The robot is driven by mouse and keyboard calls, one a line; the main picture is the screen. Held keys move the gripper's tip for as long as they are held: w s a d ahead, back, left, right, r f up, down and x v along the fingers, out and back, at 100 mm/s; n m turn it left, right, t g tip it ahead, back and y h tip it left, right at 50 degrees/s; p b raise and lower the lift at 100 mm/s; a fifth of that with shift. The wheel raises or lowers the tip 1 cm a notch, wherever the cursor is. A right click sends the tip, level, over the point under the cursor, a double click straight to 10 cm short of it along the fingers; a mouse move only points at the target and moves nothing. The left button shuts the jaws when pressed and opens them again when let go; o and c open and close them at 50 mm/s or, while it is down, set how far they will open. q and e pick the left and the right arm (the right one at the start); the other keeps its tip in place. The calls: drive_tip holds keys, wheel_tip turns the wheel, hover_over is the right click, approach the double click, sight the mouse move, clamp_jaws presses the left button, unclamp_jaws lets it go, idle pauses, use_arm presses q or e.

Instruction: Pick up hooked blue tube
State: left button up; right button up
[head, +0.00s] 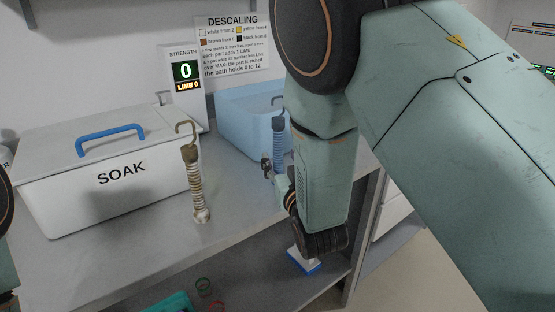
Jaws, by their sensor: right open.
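The hooked blue tube (278,142) stands upright on the bench right of the centre, in front of a light blue bin. A curved hook shows at its top; its lower end is hidden behind my right gripper and arm. My right gripper (275,178) is open, low down close by the blue tube. I cannot tell whether its fingers are around the tube or touching it, as my forearm hides part of it. A second hooked tube (195,183), tan and ribbed, stands to the left. My left gripper is not in view.
A white SOAK box (60,200) with a blue lid handle (110,138) fills the left of the bench. The light blue bin (232,122) is behind the tubes. A strength display (186,75) reads 0. A blue-and-white item (303,262) is on the lower shelf.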

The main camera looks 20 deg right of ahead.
sight(280, 151)
drive_tip(key=shift+w+r, duration=0.1)
drive_tip(key=shift+w, duration=0.3)
drive_tip(key=w, duration=0.3)
drive_tip(key=w+d, duration=0.1)
drive_tip(key=w, duration=0.1)
drive_tip(key=shift+f+b, duration=0.25)
drive_tip(key=shift+b, duration=0.05)
drive_tip(key=shift+w+r, duration=0.1)
drive_tip(key=shift+w, duration=0.1)
drive_tip(key=shift+s+a+r, duration=0.1)
drive_tip(key=shift+r, duration=0.1)
drive_tip(key=shift+w+f, duration=0.2)
drive_tip(key=shift+w, duration=0.05)
drive_tip(key=shift+c, duration=1.3)
drive_tip(key=shift+s+r, duration=0.15)
drive_tip(key=shift+s, duration=0.05)
drive_tip(key=c, duration=0.4)
drive_tip(key=shift+w, duration=0.1)
clamp_jaws()
